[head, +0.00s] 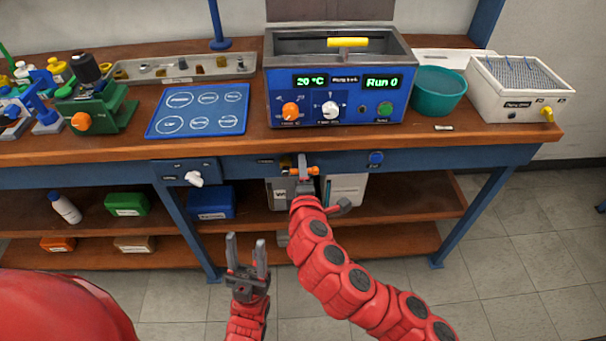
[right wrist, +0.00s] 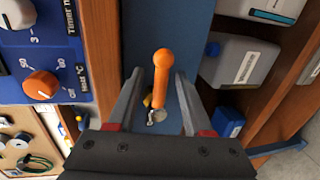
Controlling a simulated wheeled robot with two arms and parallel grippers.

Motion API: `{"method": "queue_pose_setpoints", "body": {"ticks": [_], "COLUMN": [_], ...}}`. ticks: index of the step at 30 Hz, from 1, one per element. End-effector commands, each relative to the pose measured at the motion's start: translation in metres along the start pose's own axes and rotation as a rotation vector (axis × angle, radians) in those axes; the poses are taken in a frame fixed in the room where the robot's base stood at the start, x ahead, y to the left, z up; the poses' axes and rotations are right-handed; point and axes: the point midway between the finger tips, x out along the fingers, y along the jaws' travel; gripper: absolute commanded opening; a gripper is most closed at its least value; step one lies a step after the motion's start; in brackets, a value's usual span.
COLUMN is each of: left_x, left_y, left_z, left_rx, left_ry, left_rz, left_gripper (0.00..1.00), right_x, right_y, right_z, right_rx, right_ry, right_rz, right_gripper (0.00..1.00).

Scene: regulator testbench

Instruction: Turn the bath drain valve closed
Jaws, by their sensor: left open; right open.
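The drain valve's orange lever (head: 313,171) sits on the blue front rail below the water bath (head: 337,85). In the head view it lies roughly level and is partly hidden by my right gripper (head: 303,178). In the right wrist view the orange lever (right wrist: 161,78) stands between the two open fingers of my right gripper (right wrist: 158,92), with a gap on each side. Its metal pivot (right wrist: 156,116) shows near the finger bases. My left gripper (head: 246,250) is open and empty, low in front of the bench and away from the valve.
Shelves with boxes (head: 211,203) lie below.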

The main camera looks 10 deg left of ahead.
Motion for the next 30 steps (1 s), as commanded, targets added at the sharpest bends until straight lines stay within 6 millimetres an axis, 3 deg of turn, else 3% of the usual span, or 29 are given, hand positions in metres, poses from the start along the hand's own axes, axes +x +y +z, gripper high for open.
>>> {"method": "queue_pose_setpoints", "body": {"ticks": [7, 17, 21, 30], "left_x": [0.001, 0.007, 0.043, 0.084], "left_y": [0.0, 0.0, -0.002, -0.004], "left_z": [0.0, -0.001, -0.007, -0.014], "left_rx": [0.0, 0.0, 0.0, 0.0], "left_ry": [0.0, 0.0, 0.001, 0.0], "left_rz": [0.0, 0.0, 0.0, 0.0], "left_gripper": [0.5, 0.5, 0.5, 0.5], "right_x": [-0.019, -0.085, -0.11, -0.157], "right_y": [0.001, 0.001, 0.008, 0.004], "right_z": [0.0, 0.0, -0.001, -0.001], "right_rx": [0.0, -0.002, -0.002, -0.003], "right_ry": [0.002, 0.003, 0.004, 0.004], "right_rz": [0.002, 0.0, -0.009, -0.006], "right_gripper": [0.51, 0.51, 0.51, 0.51]}}
